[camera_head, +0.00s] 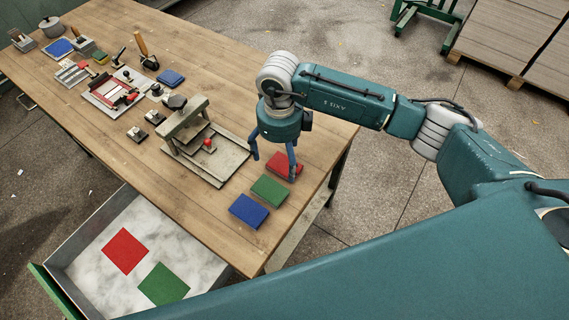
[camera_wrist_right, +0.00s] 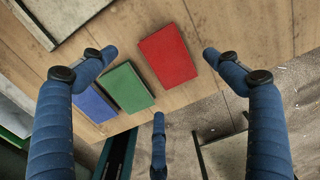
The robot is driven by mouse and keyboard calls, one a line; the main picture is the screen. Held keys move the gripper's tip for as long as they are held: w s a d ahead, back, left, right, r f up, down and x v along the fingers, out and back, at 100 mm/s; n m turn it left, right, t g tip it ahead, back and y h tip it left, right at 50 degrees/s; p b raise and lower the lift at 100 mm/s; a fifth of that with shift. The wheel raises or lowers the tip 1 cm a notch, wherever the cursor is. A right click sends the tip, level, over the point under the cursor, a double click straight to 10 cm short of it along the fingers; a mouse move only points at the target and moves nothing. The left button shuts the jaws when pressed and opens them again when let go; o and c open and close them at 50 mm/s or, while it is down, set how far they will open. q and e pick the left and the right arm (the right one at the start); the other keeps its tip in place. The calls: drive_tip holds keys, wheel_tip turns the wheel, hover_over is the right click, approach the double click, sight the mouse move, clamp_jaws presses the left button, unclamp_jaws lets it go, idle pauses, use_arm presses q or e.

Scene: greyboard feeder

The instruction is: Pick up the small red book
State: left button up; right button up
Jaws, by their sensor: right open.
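The small red book (camera_head: 281,167) lies flat on the wooden table near its right edge, partly hidden by a finger of my right gripper in the head view. In the right wrist view the red book (camera_wrist_right: 168,55) lies between the spread fingers, apart from them, at the upper middle. My right gripper (camera_head: 273,164) is open and empty above the red book, its blue fingers pointing down; it also shows in the right wrist view (camera_wrist_right: 157,85). My left gripper is not in view.
A green book (camera_head: 270,190) and a blue book (camera_head: 248,211) lie beside the red one on the table (camera_head: 180,215). A grey metal press (camera_head: 188,125) stands to the left. An open drawer (camera_head: 85,240) holds red and green sheets below the table's front edge.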

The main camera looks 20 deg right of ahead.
sight(282, 168)
wheel_tip(282, 168, down, 4)
drive_tip(key=shift+d+r+p, duration=0.15)
drive_tip(key=shift+p, duration=0.65)
drive_tip(key=shift+f, duration=0.4)
drive_tip(key=shift+c, duration=0.3)
drive_tip(key=c, duration=1.2)
drive_tip(key=shift+r, duration=0.1)
